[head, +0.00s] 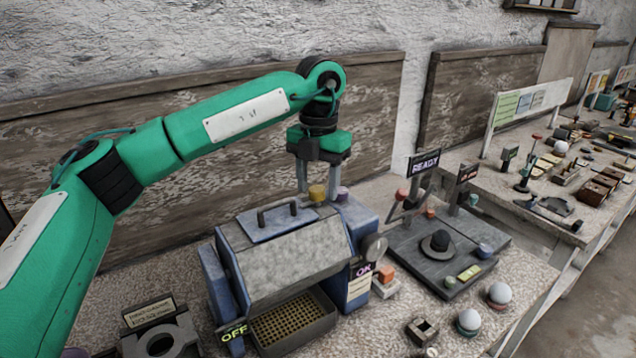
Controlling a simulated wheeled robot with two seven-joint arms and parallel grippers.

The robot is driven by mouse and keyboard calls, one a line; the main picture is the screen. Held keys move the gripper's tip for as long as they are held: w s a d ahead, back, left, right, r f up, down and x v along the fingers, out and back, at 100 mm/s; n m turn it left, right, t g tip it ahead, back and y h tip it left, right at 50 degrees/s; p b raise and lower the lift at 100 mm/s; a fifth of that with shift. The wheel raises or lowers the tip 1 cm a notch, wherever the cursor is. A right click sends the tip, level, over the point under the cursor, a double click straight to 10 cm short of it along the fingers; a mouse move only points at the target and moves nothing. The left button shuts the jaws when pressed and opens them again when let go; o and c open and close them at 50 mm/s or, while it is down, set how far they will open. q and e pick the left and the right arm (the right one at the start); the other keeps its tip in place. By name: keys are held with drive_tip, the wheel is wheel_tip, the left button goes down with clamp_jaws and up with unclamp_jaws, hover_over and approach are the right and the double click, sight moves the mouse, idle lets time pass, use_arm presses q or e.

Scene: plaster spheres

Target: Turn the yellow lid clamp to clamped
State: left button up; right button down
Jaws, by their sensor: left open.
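The yellow lid clamp (318,192) is a small yellow knob on the back right of the blue-grey machine (290,262). My left gripper (322,186) points straight down over it, with its fingers apart. One finger is left of the yellow knob and the other is at its right, near a purple knob (342,194). Whether the fingers touch the yellow knob cannot be told. The machine's lid (270,221) with a dark handle lies flat on top. My right gripper is not in view.
A dark plate (452,252) with a READY sign (425,162) stands to the right. White spheres sit at the front right. A wooden panel backs the bench.

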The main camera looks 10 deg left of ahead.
use_arm(q)
wheel_tip(320, 180, up, 9)
drive_tip(key=b, duration=0.1)
wheel_tip(320, 180, up, 4)
hover_over(319, 186)
drive_tip(key=shift+w+r, duration=0.15)
drive_tip(key=shift+r, duration=0.05)
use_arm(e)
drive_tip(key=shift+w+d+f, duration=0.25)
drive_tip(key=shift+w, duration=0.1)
